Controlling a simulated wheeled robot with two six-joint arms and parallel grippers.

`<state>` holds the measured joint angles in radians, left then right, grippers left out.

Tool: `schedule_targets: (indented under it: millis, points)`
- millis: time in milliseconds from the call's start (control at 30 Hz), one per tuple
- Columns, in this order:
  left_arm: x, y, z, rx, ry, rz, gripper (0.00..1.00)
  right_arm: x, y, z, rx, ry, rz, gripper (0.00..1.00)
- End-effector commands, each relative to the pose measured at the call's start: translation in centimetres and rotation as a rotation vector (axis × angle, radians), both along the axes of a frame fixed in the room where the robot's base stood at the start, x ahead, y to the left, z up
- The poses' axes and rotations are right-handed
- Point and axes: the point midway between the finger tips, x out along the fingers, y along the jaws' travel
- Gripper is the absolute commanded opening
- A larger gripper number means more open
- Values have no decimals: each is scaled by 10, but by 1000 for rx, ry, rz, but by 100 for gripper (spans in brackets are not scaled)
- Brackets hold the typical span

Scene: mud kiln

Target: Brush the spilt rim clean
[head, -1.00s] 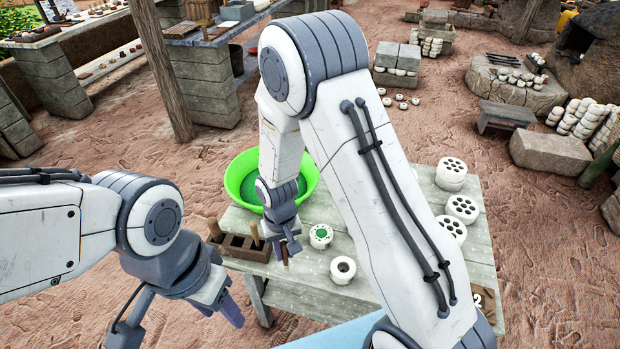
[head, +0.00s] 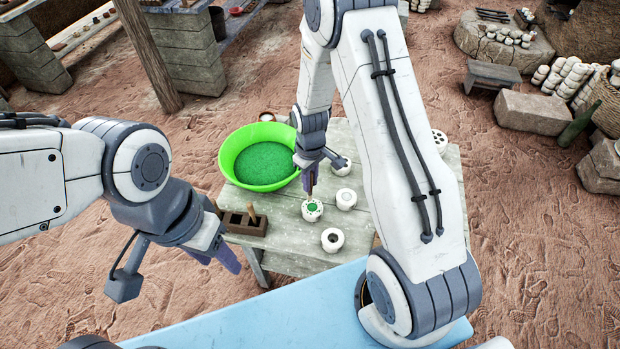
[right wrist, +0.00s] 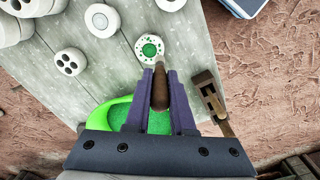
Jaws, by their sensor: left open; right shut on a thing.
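A white round mould (head: 312,211) with green powder in its middle stands on the grey table (head: 290,228). In the right wrist view the mould (right wrist: 149,47) shows green specks around its rim. My right gripper (head: 309,172) is shut on a brush, whose brown handle (right wrist: 160,92) points at the mould. The brush (head: 311,188) is over the mould's rim; I cannot tell whether its tip touches. My left gripper (head: 216,257) is open and empty, off the table's near left side.
A green basin (head: 228,165) of green powder stands behind left of the mould. A dark-centred mould (head: 332,240) and a white one (head: 346,199) stand close by.

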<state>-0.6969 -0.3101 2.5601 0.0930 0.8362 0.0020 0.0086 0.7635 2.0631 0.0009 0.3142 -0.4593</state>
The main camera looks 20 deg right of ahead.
Motion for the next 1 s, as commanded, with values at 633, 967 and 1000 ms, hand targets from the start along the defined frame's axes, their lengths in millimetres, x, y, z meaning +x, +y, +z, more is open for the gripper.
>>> schedule_targets:
  millis: [633, 967, 1000]
  points:
    - [0, 0, -49, 0, 0, -2, 50, 0, -1, -62, 0, 0, -3, 0]
    - [0, 0, -64, 0, 0, -3, 50, 0, -1, -83, 0, 0, -3, 0]
    - [0, 0, -64, 0, 0, -3, 50, 0, -1, -84, 0, 0, -3, 0]
